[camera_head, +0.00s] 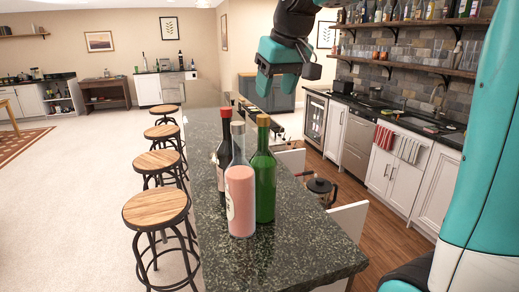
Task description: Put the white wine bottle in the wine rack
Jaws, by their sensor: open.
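Three bottles stand upright close together on the dark stone counter (290,245). No bottle shows a readable label, so I cannot tell for sure which is the white wine. My teal gripper (265,88) hangs above and beyond the bottles, open and empty, apart from them. I cannot clearly make out a wine rack.
Small dark items (272,128) sit towards the counter's far end, too small to identify. Several wooden stools (155,208) line the left side. A pot-like item (320,187) stands right of the counter. A glass-front cooler (313,115) stands at the back. The counter's near right is clear.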

